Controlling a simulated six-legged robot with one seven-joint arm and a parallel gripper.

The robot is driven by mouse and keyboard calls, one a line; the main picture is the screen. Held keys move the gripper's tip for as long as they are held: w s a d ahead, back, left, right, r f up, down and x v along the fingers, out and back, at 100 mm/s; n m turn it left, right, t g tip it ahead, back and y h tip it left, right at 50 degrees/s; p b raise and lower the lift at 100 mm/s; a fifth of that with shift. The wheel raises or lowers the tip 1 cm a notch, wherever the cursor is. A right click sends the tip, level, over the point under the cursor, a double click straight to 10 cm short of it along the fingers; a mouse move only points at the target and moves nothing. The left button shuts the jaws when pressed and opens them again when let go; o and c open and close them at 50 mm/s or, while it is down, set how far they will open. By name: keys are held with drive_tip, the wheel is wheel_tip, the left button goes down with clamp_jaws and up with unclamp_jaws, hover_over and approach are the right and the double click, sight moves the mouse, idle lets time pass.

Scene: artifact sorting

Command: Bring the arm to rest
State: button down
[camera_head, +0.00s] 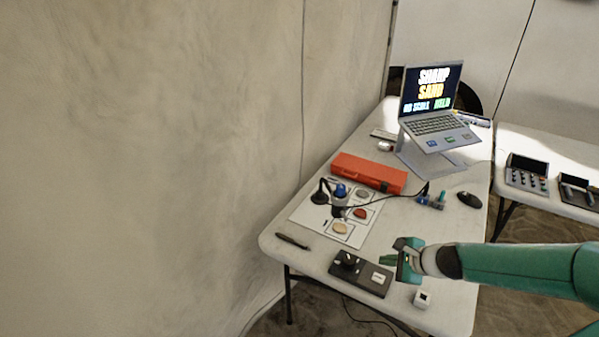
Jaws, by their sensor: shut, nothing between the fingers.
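My arm, green with a grey wrist, reaches in from the right edge. My gripper (388,260) is near the front of the white table (284,246), pointing left, and looks empty. It is above or just behind a dark flat box (372,283); the height between them is hard to judge. The fingers are small in this view and appear shut.
Behind are an orange-red case (368,172) and a laptop (432,106) on a stand. A second table stands right.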

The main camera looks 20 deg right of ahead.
drive_tip(key=a+r+n+g+h, duration=0.1)
drive_tip(key=a+r+n+g, duration=0.15)
drive_tip(key=a+n, duration=0.35)
drive_tip(key=a+r+n+g, duration=0.2)
drive_tip(key=a+n+g, duration=0.1)
drive_tip(key=a+n, duration=0.3)
drive_tip(key=s+a+r+n+t+h, duration=0.1)
drive_tip(key=s+a+r+n, duration=0.4)
drive_tip(key=r, duration=0.5)
drive_tip(key=s+a+r+n+t+h, duration=0.1)
drive_tip(key=s+a+r+n, duration=0.3)
drive_tip(key=a+r, duration=0.6)
drive_tip(key=shift+s+r+n, duration=0.3)
drive_tip(key=shift+s+n, duration=0.05)
drive_tip(key=shift+n, duration=0.65)
